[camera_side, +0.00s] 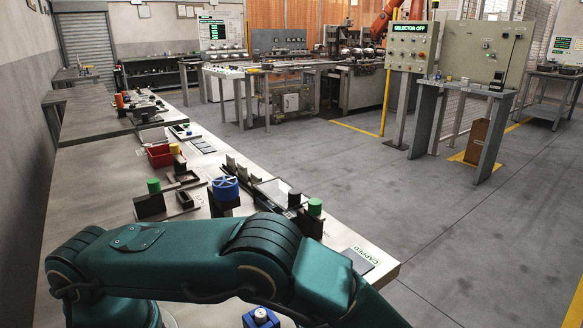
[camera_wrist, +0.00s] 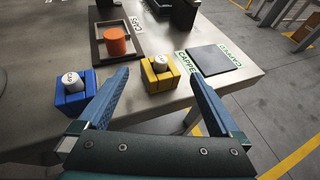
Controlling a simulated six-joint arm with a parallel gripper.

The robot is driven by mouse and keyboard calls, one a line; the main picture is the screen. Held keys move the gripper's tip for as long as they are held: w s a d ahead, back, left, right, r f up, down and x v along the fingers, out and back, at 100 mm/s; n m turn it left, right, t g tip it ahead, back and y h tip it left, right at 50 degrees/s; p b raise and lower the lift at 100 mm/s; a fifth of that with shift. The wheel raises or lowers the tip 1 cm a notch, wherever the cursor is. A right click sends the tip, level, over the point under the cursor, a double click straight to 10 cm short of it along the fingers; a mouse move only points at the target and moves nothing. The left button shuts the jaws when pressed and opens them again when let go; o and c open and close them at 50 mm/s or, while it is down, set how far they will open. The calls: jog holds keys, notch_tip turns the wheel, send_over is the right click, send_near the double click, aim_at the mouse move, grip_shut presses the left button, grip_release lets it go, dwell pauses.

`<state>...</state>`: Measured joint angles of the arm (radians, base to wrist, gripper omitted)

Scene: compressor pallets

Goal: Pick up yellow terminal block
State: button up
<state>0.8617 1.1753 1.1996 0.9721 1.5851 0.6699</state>
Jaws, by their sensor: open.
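The yellow terminal block (camera_wrist: 158,76) stands on the table in the wrist view, with a white round cap on top. My gripper (camera_wrist: 165,82) is open, its two blue fingers spread wide. In the picture, the block lies between the fingertips, closer to the right one; I cannot tell how far beyond the fingers it is. Nothing is held. In the side view my arm covers the near part of the table, and neither the yellow block nor the fingers show there.
A blue block (camera_wrist: 73,95) with a white cap stands left of the left finger. An orange cylinder (camera_wrist: 116,42) sits in a framed tray (camera_wrist: 139,57) behind. A dark square pad (camera_wrist: 214,60) lies to the right, near the table edge. Bare table (camera_wrist: 62,32) shows at far left.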

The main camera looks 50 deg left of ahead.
jog(key=shift+x, duration=2.25)
jog(key=c, duration=1.3)
